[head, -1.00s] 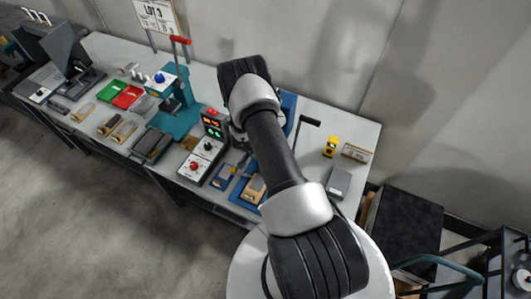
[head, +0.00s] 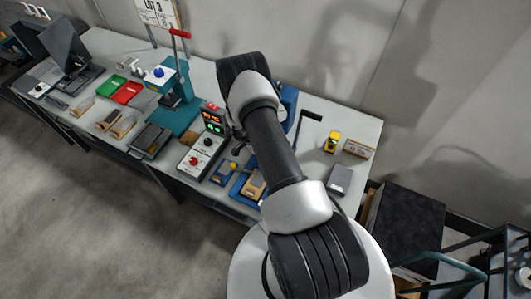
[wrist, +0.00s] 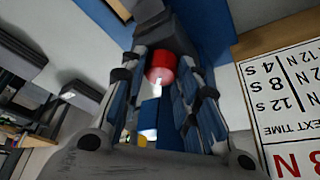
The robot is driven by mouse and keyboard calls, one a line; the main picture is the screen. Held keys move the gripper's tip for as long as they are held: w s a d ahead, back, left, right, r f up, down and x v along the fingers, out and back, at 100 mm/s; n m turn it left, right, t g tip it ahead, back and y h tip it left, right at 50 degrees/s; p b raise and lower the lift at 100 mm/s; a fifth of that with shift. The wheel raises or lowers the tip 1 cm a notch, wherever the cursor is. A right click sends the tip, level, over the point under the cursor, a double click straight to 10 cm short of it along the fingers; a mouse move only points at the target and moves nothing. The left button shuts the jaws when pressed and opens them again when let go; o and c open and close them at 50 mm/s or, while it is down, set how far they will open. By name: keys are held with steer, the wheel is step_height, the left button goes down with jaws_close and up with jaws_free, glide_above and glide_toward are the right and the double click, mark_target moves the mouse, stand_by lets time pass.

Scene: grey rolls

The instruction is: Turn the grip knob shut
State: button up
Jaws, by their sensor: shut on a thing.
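A red round knob (wrist: 161,68) shows in the wrist view between the two fingers of my gripper (wrist: 167,78), which are shut on it. Grey metal lies above the knob, and blue parts lie behind and below it. In the head view my arm covers the gripper and the knob. Part of a blue device (head: 290,98) with a black lever (head: 310,117) shows to the right of my arm. How far the knob is turned cannot be told.
A printed time card (wrist: 285,100) is close at the right in the wrist view. A control box (head: 203,148) with lit displays stands left of my arm, and a teal press (head: 181,100) is farther left. A yellow gadget (head: 332,142) stands at the right.

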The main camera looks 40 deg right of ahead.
steer(key=o, duration=0.8)
steer(key=shift+d, duration=0.1)
steer(key=v, duration=1.2)
